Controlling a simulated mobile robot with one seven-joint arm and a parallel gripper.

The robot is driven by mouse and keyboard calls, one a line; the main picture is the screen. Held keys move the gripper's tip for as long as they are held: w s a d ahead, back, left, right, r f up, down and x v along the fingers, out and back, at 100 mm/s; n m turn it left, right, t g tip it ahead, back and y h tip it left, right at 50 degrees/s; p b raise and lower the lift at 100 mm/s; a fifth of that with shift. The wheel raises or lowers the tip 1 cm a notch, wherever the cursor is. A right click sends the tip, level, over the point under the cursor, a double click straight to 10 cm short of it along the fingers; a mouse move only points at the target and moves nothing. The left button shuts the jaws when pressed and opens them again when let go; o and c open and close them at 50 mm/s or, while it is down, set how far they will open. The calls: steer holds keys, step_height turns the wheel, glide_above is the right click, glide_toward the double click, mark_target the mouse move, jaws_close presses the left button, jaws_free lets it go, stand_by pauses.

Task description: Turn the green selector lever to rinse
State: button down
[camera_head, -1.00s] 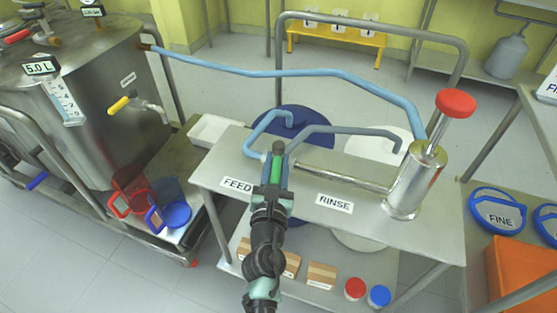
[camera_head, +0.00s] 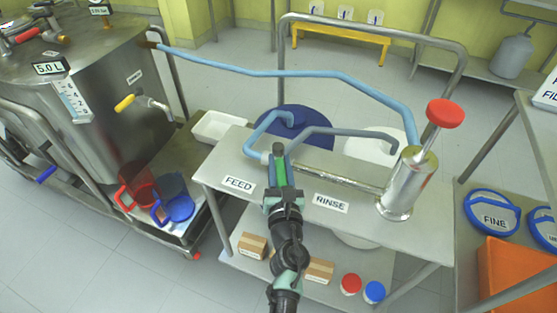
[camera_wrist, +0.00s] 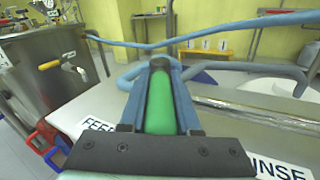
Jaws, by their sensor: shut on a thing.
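The green selector lever (camera_head: 279,174) lies above the metal bench top, its near end between the FEED label (camera_head: 239,183) and the RINSE label (camera_head: 331,204). My gripper (camera_head: 280,182) is shut on the lever, with a finger on each side. In the wrist view the green handle (camera_wrist: 161,105) runs between the two blue-grey fingers. The FEED label (camera_wrist: 97,127) is partly hidden at the left there, and the RINSE label (camera_wrist: 280,170) is partly hidden at the lower right. The lever's pivot is hard to make out.
A steel pump cylinder (camera_head: 408,184) with a red knob (camera_head: 445,113) stands at the bench's right. A horizontal pipe (camera_head: 340,174) joins it from the lever's side. Grey-blue hoses (camera_head: 345,133) curve behind the lever. A steel tank (camera_head: 110,105) stands left.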

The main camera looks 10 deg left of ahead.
mark_target(294, 163)
steer(key=shift+w+d+n+g+y+p, duration=0.15)
steer(key=shift+d+n+g+y+p, duration=0.35)
steer(key=shift+y, duration=0.5)
steer(key=shift+w+d+n+g+y, duration=0.15)
steer(key=shift+n+g+y, duration=0.1)
steer(key=shift+n+y, duration=0.2)
steer(key=shift+w+d+n+g+y, duration=0.1)
steer(key=shift+n+g+y, duration=0.2)
steer(key=shift+y, duration=0.25)
steer(key=y+b, duration=0.1)
steer(key=n+g+b, duration=0.1)
steer(key=n+g+y+b, duration=0.1)
steer(key=shift+w+d+f+n+y, duration=0.25)
steer(key=shift+d+f+y, duration=0.05)
steer(key=shift+d+f, duration=0.1)
steer(key=n+g+y+b, duration=0.1)
steer(key=b, duration=0.2)
steer(key=n+g+y+b, duration=0.1)
steer(key=b, duration=0.2)
steer(key=w+n+g+y+b, duration=0.1)
steer(key=g+b, duration=0.1)
steer(key=b, duration=0.1)
steer(key=shift+d, duration=0.3)
steer(key=n+g+y+b, duration=0.1)
steer(key=b, duration=0.2)
steer(key=shift+w+r, duration=0.15)
steer(key=shift+r+n+g+b, duration=0.2)
steer(key=shift+n+g+b, duration=0.1)
steer(key=shift+g+b, duration=0.3)
steer(key=shift+w, duration=0.1)
